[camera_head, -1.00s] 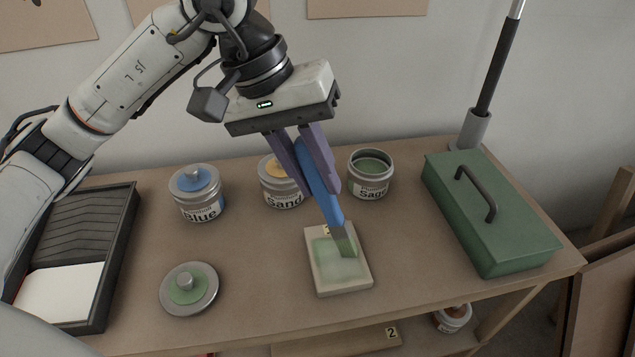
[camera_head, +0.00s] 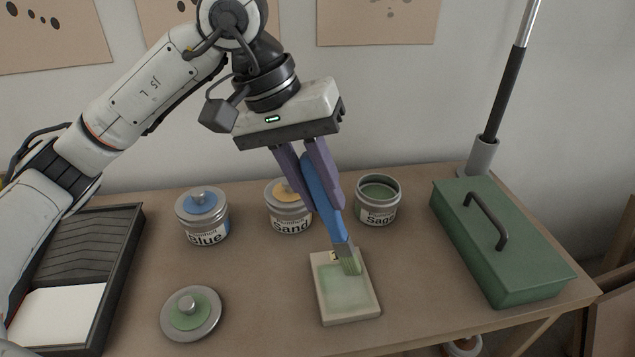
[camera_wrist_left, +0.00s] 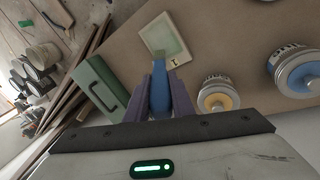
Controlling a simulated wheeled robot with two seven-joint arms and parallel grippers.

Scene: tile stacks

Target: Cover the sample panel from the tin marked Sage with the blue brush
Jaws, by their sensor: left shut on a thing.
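My left gripper (camera_head: 321,192) is shut on the blue brush (camera_head: 325,204), which points down with green on its bristles. The brush also shows in the left wrist view (camera_wrist_left: 160,92). The bristles are over the far edge of the sample panel (camera_head: 347,313); I cannot tell if they touch. The panel lies flat, with a pale green, uneven coat inside a bare border. It also shows in the left wrist view (camera_wrist_left: 152,46). The tin marked Sage (camera_head: 377,207) stands open behind the panel, green inside. A lid with a green patch (camera_head: 191,313) lies on the left. My right gripper is not in view.
Closed tins marked Blue (camera_head: 203,220) and Sand (camera_head: 289,210) stand left of Sage. A roller tray (camera_head: 122,271) is at the far left. A green toolbox (camera_head: 500,244) and a pole in a holder (camera_head: 483,155) are at the right. The table between lid and panel is clear.

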